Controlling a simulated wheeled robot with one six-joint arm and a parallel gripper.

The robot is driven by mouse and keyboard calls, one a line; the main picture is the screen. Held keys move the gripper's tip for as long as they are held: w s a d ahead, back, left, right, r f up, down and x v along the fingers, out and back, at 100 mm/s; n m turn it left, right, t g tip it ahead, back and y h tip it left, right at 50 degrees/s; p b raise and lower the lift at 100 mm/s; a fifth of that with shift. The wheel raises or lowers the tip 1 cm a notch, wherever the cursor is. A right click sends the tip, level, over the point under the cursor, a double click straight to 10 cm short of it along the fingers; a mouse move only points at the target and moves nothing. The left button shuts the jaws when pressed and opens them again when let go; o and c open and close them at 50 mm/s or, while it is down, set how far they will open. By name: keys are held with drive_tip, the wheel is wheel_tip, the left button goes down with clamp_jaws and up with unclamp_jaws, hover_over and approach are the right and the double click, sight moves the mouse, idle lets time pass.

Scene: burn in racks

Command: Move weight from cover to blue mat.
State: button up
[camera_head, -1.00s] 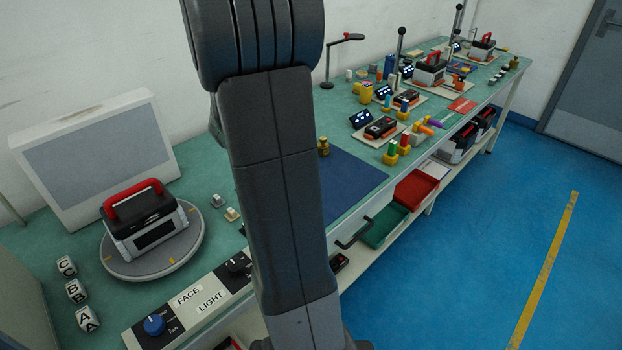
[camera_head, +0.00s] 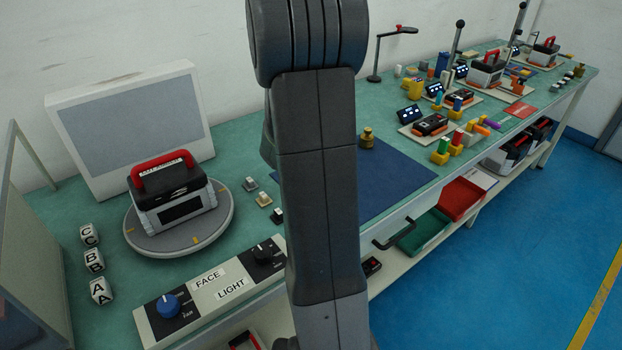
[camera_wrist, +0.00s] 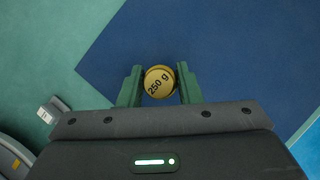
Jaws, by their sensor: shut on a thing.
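My gripper (camera_wrist: 158,76) has its two green fingers on either side of a round brass weight (camera_wrist: 158,82) marked "250 g" and is shut on it. The weight is over the blue mat (camera_wrist: 225,50), near its left corner; its height above the mat is unclear. In the head view my arm hides the gripper and part of the blue mat (camera_head: 400,180). A brass weight (camera_head: 366,138) with a knob shows at the mat's far edge there, with no fingers seen around it. I cannot make out which thing is the cover.
A black-and-grey case with a red handle (camera_head: 172,195) sits on a round turntable (camera_head: 215,225) at left. A control panel (camera_head: 215,290) lies along the front edge. Lettered cubes (camera_head: 94,260) stand at far left. Coloured blocks (camera_head: 455,140) and devices fill the bench beyond the mat.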

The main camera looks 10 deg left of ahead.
drive_tip(key=shift+f, duration=0.95)
drive_tip(key=shift+f+b, duration=0.1)
drive_tip(key=shift+b, duration=0.2)
drive_tip(key=o, duration=1.1)
drive_tip(key=shift+o, duration=0.2)
drive_tip(key=p+v, duration=0.4)
drive_tip(key=v, duration=0.8)
drive_tip(key=shift+a, duration=0.1)
